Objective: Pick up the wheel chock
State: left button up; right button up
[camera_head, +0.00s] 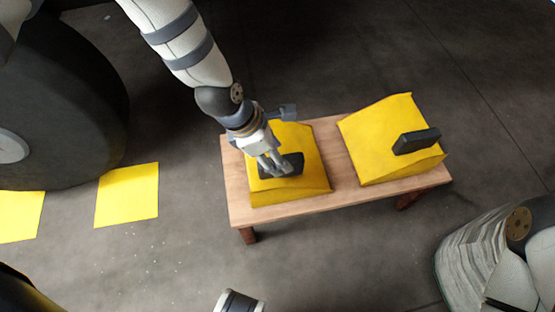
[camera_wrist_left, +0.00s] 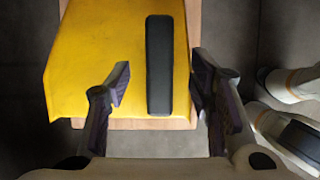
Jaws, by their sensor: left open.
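Two yellow wheel chocks with black handles sit on a small wooden bench (camera_head: 300,207). My left gripper (camera_head: 274,168) is at the left chock (camera_head: 295,190), over its black handle (camera_head: 294,165). In the left wrist view, the open fingers of my left gripper (camera_wrist_left: 160,82) stand on either side of the handle (camera_wrist_left: 159,62) of the yellow chock (camera_wrist_left: 95,60), nearer to it on the right. I cannot tell how far down along the handle they reach. The other chock (camera_head: 375,145) is on the right of the bench. My right gripper is not in view.
A large dark tyre (camera_head: 60,100) stands at the left. Two yellow squares, one whole (camera_head: 127,194) and one cut off (camera_head: 20,216), lie on the dark floor beside it. The floor in front of the bench is clear.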

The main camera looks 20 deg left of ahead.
pick_arm(q)
jog(key=x, duration=0.3)
jog(key=shift+s+f+b, duration=0.1)
jog(key=shift+f+b, duration=0.2)
jog(key=shift+b, duration=0.1)
jog(key=shift+f, duration=0.1)
jog(key=shift+f, duration=0.25)
jog(key=shift+c, duration=0.5)
jog(key=shift+w, duration=0.2)
grip_shut()
